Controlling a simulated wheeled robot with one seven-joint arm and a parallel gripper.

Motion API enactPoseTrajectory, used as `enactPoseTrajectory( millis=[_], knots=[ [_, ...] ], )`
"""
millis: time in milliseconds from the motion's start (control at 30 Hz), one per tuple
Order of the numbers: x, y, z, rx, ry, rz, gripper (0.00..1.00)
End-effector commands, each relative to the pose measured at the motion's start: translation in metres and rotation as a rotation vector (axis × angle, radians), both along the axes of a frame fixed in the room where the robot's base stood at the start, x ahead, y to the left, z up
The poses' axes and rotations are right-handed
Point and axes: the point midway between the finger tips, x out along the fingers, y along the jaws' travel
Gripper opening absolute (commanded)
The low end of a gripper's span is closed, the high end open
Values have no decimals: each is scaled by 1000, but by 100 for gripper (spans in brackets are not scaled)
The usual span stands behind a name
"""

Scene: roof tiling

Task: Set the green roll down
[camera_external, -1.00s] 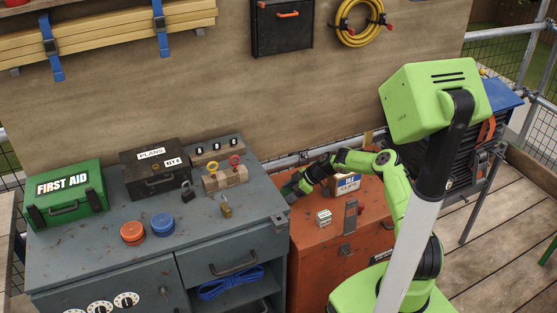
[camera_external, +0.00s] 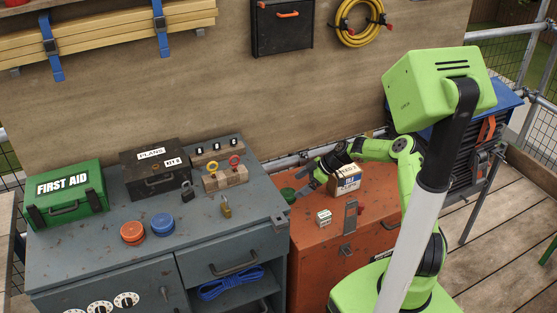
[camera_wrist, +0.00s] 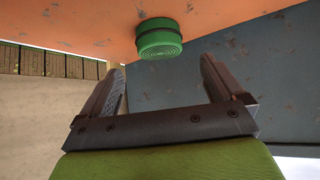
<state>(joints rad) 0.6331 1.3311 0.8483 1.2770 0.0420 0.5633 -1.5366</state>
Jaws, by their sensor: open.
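The green roll (camera_external: 288,194) sits on the orange chest (camera_external: 335,244), at its left side close to the grey workbench. In the wrist view the roll (camera_wrist: 160,42) rests on the orange surface, just beyond the fingertips. My gripper (camera_wrist: 162,68) is open and empty, with clear space between its two fingers and the roll. In the external view my gripper (camera_external: 303,188) is just to the right of the roll.
A labelled cardboard box (camera_external: 345,180) stands close behind my gripper on the chest, and a small white box (camera_external: 324,218) stands in front. The grey workbench (camera_external: 105,245) holds padlocks, orange and blue rolls, a black case and a green first aid box.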

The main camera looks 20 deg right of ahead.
Motion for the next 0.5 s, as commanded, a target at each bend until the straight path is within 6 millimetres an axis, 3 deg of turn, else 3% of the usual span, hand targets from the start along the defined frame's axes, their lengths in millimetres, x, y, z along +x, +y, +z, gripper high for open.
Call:
enactPoseTrajectory(
  millis=[33, 200, 433, 500],
  knots=[
    [-4, -9, 13, -1, -2, -1, 96],
    [-15, -27, 32, 0, 0, 0, 96],
    [-18, -30, 38, -3, 3, 4, 96],
    [-22, -25, 48, -29, 19, 15, 96]
  ],
)
